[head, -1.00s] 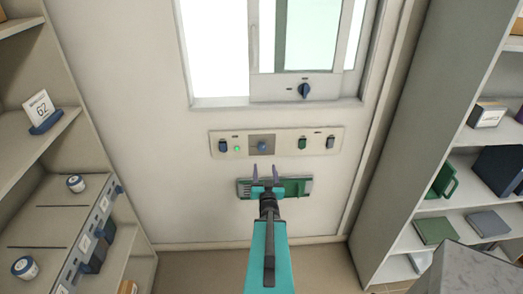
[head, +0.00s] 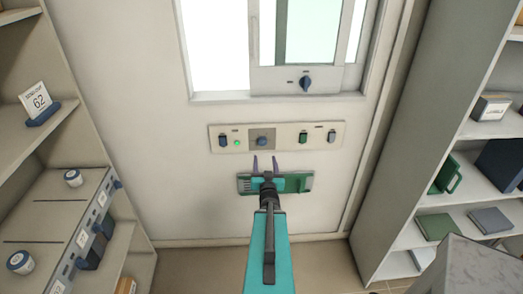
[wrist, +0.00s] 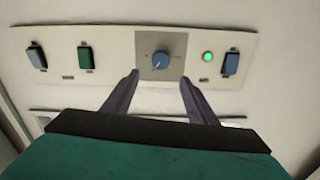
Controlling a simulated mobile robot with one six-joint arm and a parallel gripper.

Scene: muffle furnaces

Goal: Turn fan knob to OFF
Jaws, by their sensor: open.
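A round blue knob (head: 262,141) sits on a grey square plate in the middle of the cream wall panel (head: 290,132). In the wrist view the same knob (wrist: 162,61) lies between and beyond my fingertips, with a pale pointer mark toward the lower left. Its label is too small to read. My gripper (head: 265,157) is open and empty, just below the knob in the head view. In the wrist view its two purple fingers (wrist: 159,76) straddle the line to the knob, apart from it. A second blue knob (head: 305,84) is on the window's lower frame.
Shelves stand left (head: 60,215) and right (head: 450,203).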

